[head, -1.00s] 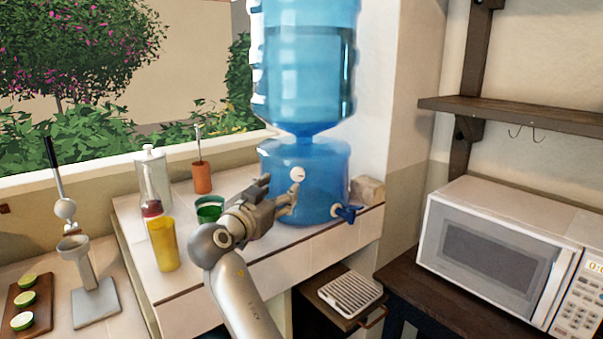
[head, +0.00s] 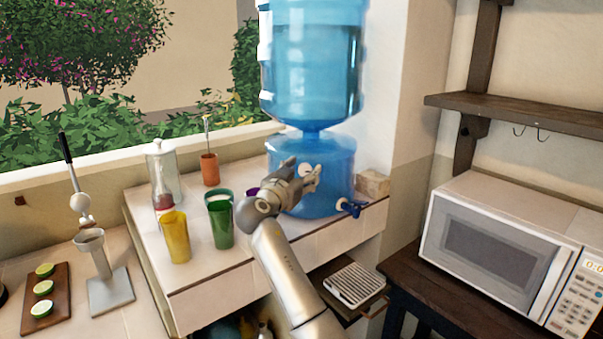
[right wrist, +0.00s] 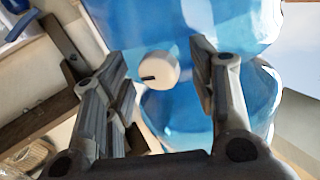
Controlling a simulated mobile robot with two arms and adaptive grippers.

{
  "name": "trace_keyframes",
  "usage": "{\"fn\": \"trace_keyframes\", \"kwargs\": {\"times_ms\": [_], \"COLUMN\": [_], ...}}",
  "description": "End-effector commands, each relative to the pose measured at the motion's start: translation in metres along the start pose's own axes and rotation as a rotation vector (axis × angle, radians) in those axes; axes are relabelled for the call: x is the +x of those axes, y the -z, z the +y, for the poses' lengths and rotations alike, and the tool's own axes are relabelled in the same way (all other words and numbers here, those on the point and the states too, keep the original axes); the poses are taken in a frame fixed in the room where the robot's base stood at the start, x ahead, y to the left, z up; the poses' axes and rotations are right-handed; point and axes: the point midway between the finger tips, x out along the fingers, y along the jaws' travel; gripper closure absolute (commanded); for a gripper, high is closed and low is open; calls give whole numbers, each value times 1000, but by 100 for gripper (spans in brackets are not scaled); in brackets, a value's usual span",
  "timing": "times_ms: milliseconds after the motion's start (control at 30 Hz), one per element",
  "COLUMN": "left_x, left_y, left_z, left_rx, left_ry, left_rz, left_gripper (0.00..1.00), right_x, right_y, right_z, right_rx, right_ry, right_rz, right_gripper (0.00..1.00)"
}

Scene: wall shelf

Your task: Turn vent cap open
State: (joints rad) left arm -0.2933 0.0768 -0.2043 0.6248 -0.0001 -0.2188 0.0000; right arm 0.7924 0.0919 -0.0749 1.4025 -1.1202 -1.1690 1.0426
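The vent cap (head: 305,170) is a small white round knob on the front of the blue water dispenser (head: 322,208). In the right wrist view the cap (right wrist: 159,70) shows a short dark mark on its left side. My right gripper (head: 303,177) reaches up to the dispenser's front in the head view. In the right wrist view its two fingers (right wrist: 160,85) are spread apart, with the cap seen between them and gaps on both sides. Whether either finger touches the cap cannot be told. My left gripper is not in view.
A blue tap (head: 351,207) sits on the dispenser to the right of the cap. Green (head: 221,222) and yellow (head: 175,237) cups and a glass jar (head: 163,175) stand on the ledge to the left. A microwave (head: 495,262) stands at right.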

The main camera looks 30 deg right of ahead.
Motion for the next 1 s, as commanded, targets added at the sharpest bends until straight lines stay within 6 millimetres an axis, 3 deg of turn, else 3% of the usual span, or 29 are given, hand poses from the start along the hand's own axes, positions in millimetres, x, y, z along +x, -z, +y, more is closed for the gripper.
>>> {"fn": "trace_keyframes", "kwargs": {"times_ms": [33,333,667,1000], "left_x": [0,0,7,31], "left_y": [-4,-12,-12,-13], "left_z": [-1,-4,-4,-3], "left_rx": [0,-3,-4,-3], "left_ry": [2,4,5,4], "left_rz": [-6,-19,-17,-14], "left_gripper": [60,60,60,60], "right_x": [0,0,0,0], "right_y": [0,0,-2,-7], "right_z": [0,0,0,1], "right_rx": [0,-1,-54,-287], "right_ry": [0,1,3,13], "right_rz": [0,0,16,86], "right_gripper": [56,93,93,93]}}
